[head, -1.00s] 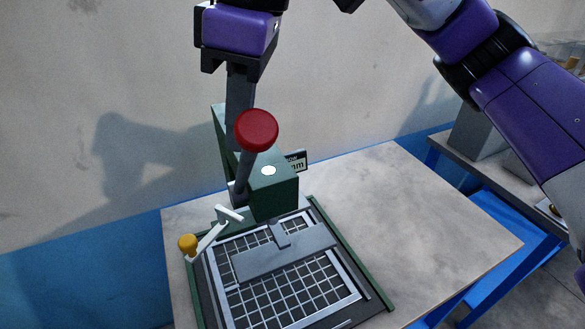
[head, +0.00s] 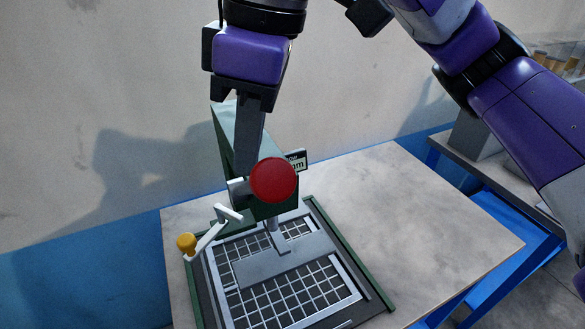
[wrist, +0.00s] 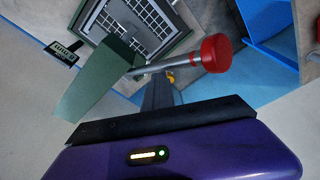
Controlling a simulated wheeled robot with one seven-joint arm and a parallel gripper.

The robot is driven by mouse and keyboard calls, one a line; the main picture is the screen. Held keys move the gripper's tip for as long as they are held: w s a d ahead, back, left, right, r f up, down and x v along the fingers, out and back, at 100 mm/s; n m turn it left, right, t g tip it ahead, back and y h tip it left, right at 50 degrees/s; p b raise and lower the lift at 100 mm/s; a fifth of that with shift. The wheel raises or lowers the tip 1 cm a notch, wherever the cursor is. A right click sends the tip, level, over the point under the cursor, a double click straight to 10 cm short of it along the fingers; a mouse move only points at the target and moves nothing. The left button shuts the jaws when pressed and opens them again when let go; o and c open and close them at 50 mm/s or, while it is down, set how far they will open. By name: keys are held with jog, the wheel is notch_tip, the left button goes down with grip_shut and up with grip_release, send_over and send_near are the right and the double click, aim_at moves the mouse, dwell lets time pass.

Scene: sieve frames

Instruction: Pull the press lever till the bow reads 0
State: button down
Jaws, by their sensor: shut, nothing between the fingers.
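The press lever is a grey rod with a red knob (head: 272,180), tilted down in front of the green press head (head: 232,140). The wrist view also shows the knob (wrist: 216,53) and rod (wrist: 150,69). My gripper (head: 247,172) is shut and empty, its fingers pointing down at the rod just behind the knob. The fingertips (wrist: 157,80) meet the rod in the wrist view; firm contact is hard to tell. The small display (head: 297,160) is partly hidden behind the head, with only "mm" showing; in the wrist view (wrist: 63,50) its digits are too small to read.
A grey press plate (head: 285,262) lies across a gridded sieve frame (head: 300,295) in a green-edged base. A white crank with a yellow knob (head: 187,243) stands at its left. The worktop (head: 430,225) is clear on the right. A second blue-framed bench stands further right.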

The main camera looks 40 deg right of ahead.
jog(key=shift+s+a+f, duration=0.15)
jog(key=shift+s+f, duration=0.2)
jog(key=shift+s, duration=0.15)
jog(key=shift+s+a+f+b, duration=0.25)
jog(key=shift+s+f+b, duration=0.15)
jog(key=shift+s+f, duration=0.45)
jog(key=shift+s+a+f+b, duration=0.25)
jog(key=shift+s+f+b, duration=0.1)
jog(key=shift+s+f, duration=0.5)
jog(key=shift+f, duration=0.1)
jog(key=shift+s+a+f+b, duration=0.2)
jog(key=shift+s+f+b, duration=0.35)
jog(key=shift+f, duration=0.4)
